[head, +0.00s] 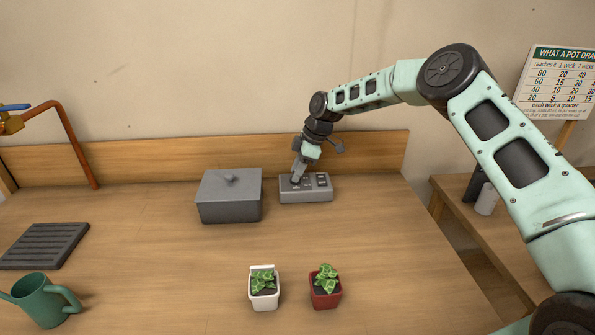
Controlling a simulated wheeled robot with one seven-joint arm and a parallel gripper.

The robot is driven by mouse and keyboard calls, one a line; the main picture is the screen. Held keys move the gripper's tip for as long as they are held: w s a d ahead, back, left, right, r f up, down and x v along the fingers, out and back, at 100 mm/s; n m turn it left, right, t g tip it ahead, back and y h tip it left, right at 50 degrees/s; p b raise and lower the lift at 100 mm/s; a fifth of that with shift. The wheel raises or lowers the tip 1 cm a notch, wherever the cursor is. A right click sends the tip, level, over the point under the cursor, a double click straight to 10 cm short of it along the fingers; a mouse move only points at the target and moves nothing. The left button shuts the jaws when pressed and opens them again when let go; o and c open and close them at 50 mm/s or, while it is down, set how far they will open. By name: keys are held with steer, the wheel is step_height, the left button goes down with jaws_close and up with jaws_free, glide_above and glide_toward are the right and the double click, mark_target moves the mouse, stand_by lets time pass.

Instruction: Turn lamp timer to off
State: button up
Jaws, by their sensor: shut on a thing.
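The lamp timer looks to be the low grey box (306,195) near the back board of the bench. Its sloped top carries dark controls and small labels, too small to read. My gripper (296,179) points down at the left part of this top. It is shut on a small dark control (295,182) there, mostly hidden by the fingers. The control's setting cannot be seen. A dark switch or label (322,180) shows at the right end of the box.
A grey lidded box (229,197) stands just left of the timer. Two potted plants, white (264,299) and red (325,298), stand in front. A green watering can (46,305) and dark slatted tray (42,246) are at left. A chart (555,85) stands at right. The bench's middle is clear.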

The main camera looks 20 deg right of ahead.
steer(key=shift+d, duration=0.1)
stand_by(0.3)
steer(key=o, duration=1)
steer(key=shift+r, duration=0.1)
steer(key=b+v, duration=0.2)
steer(key=v, duration=1.5)
steer(key=shift+b, duration=0.4)
steer(key=shift+r, duration=0.15)
